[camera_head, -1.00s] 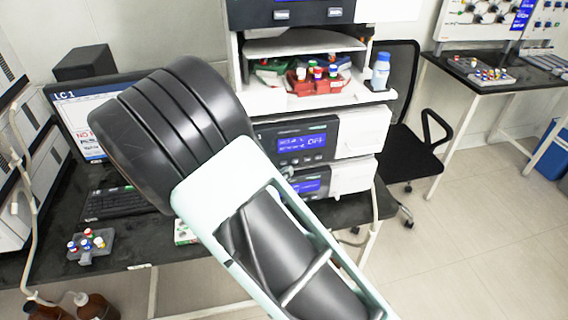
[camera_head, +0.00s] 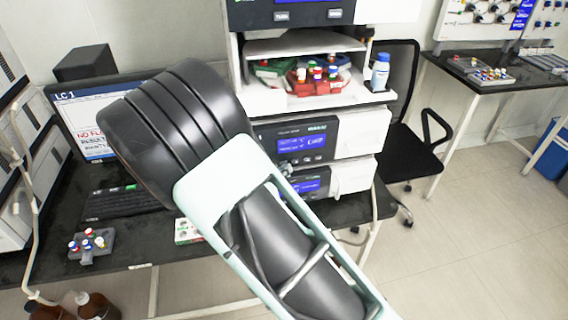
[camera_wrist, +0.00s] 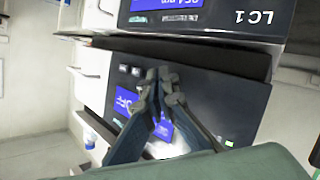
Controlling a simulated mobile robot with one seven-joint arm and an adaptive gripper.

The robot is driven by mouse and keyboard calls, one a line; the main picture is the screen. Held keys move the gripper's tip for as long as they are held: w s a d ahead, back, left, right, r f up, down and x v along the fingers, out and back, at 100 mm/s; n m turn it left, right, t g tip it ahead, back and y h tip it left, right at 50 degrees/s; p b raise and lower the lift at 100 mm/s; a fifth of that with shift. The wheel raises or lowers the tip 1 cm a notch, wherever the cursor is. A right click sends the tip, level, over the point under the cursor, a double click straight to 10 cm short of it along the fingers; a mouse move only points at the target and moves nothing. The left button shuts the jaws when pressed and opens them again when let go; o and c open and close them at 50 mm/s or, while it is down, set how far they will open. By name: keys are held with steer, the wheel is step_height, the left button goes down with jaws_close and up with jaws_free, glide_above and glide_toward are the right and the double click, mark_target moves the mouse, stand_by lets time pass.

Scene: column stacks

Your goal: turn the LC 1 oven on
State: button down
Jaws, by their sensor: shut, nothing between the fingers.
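The LC 1 stack (camera_head: 370,132) stands on the black bench, with several modules one above another. My gripper (camera_head: 286,169) is at the left of the lower front panels, mostly behind my arm. In the wrist view my gripper (camera_wrist: 164,82) has its fingertips together and empty, in front of a dark panel (camera_wrist: 215,100). That panel has a blue display reading OFF (camera_wrist: 122,100), partly covered by a finger, and small buttons (camera_wrist: 130,70). Beside it is a module labelled LC 1 (camera_wrist: 252,18) with a lit display. I cannot tell whether the fingertips touch the panel. No oven name is readable.
The open tray above holds several vials (camera_head: 318,74) and a blue-capped bottle (camera_head: 380,70). A monitor (camera_head: 70,110) and keyboard (camera_head: 120,203) stand left, with a small vial rack (camera_head: 88,245) in front.

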steer(key=shift+w, duration=0.3)
steer(key=shift+s, duration=0.15)
stand_by(0.4)
steer(key=shift+s+d+p, duration=0.15)
steer(key=shift+s+p, duration=0.2)
steer(key=shift+s, duration=0.35)
steer(key=shift+s+d+p, duration=0.15)
steer(key=shift+s+d, duration=0.1)
steer(key=shift+s, duration=0.55)
steer(key=shift+s+d+p, duration=0.1)
steer(key=shift+s+d, duration=0.1)
steer(key=shift+s, duration=0.6)
steer(key=shift+s+d+p, duration=0.15)
steer(key=shift+s+d, duration=0.1)
steer(key=shift+s, duration=0.55)
